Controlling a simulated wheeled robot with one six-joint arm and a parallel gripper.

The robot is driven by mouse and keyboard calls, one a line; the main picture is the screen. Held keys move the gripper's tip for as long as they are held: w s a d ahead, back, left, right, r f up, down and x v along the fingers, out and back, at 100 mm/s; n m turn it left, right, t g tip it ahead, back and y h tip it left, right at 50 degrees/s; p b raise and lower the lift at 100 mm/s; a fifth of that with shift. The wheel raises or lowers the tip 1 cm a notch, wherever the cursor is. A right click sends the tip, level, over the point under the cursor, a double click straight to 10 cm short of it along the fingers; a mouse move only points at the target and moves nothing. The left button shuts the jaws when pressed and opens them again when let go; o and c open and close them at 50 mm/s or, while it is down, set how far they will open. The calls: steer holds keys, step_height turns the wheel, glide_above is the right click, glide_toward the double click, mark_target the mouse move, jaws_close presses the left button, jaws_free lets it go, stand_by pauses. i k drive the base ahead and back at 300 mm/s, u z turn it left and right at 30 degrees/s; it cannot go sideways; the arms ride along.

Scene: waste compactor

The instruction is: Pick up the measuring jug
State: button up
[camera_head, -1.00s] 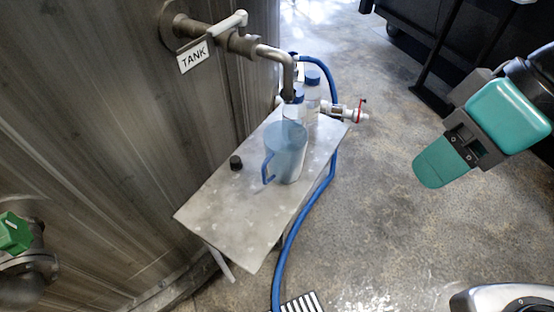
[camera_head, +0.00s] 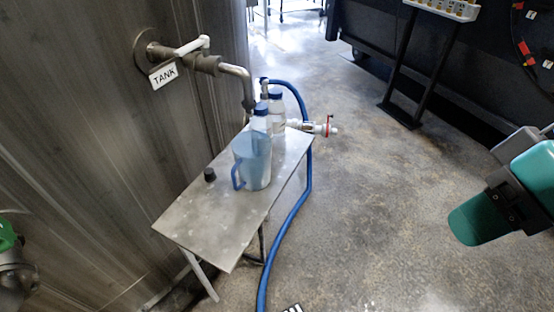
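The measuring jug (camera_head: 254,163) is translucent blue with a blue handle on its left side. It stands upright on a small metal table (camera_head: 205,222), near the tank wall and close to the bent tap pipe. My gripper (camera_head: 470,222) is a teal-green end at the right of the picture, well to the right of the table and apart from the jug. Its fingers show as one green shape, so I cannot tell whether it is open or shut. Nothing is seen held in it.
Bottles with blue caps (camera_head: 276,112) stand right behind the jug. A small black cap (camera_head: 210,174) lies left of it. The tap pipe (camera_head: 237,72) hangs above the table's back. A blue hose (camera_head: 291,215) runs along the table's right side. Floor between table and gripper is clear.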

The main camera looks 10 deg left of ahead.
mark_target(252, 150)
steer(key=i, duration=0.6)
steer(key=u, duration=1.95)
